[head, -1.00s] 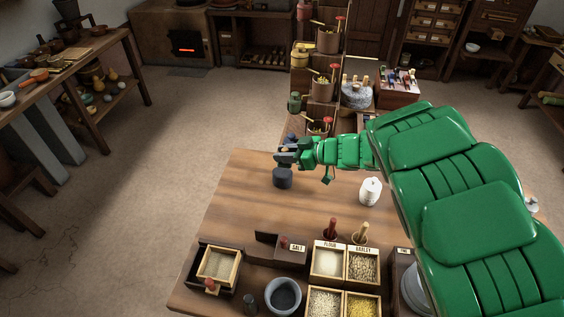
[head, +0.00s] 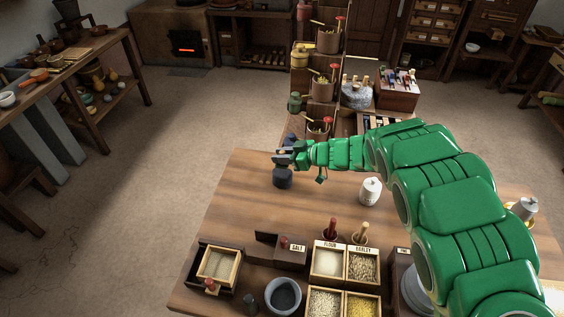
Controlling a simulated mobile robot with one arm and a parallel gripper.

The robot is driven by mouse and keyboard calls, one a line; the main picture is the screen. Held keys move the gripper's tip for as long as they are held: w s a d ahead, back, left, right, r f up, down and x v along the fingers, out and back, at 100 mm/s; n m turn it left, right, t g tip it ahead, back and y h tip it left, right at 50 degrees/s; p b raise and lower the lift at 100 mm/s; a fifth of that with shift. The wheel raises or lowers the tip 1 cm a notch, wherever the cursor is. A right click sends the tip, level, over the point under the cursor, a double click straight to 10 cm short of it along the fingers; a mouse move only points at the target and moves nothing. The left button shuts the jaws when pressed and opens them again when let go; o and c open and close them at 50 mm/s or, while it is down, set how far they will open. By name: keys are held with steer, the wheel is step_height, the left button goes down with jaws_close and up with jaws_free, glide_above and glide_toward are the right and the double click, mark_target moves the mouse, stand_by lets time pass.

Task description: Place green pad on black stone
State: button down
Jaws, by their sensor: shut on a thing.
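The black stone (head: 282,180), a dark rounded block, stands on the wooden table near its far left part. My gripper (head: 284,157) is just above and behind it in the picture, at the end of my green arm. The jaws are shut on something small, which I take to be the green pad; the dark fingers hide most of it. I cannot tell whether the held thing touches the top of the stone. No other green pad shows on the table.
A white ridged jar (head: 370,191) stands to the right of the stone. Open boxes of grain and flour (head: 328,262), a grey bowl (head: 283,296) and a dark tray (head: 191,270) line the near edge. The table's left middle is clear.

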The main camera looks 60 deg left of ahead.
steer(key=shift+a+f, duration=0.15)
steer(key=shift+f, duration=1.5)
steer(key=shift+w+f, duration=0.1)
steer(key=c, duration=0.9)
jaws_free()
steer(key=v, duration=1.2)
